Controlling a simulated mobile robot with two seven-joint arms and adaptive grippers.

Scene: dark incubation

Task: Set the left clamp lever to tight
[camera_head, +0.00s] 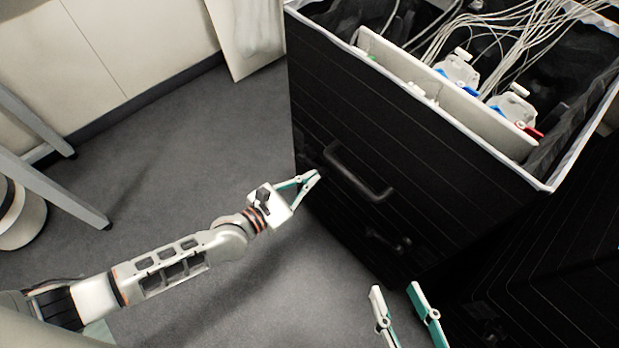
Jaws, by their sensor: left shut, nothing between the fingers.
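Two white clamp-like fittings stand behind a pale panel in the open top of a black cabinet. The left fitting (458,70) has blue parts at its sides; the right fitting (512,107) has a blue part on its left and a red part (535,132) on its right. Which part is the left lever, and how it is set, is too small to tell. My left gripper (314,175) is shut and empty, in front of the cabinet near its handle, well below the fittings. My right gripper (395,288) is open with nothing between its fingers, at the bottom of the view.
The black cabinet (400,150) has a dark bar handle (357,172) on its front and a light rim. Many white cables (500,30) run over the fittings. A grey table frame (55,190) stands at the left. The grey floor between is clear.

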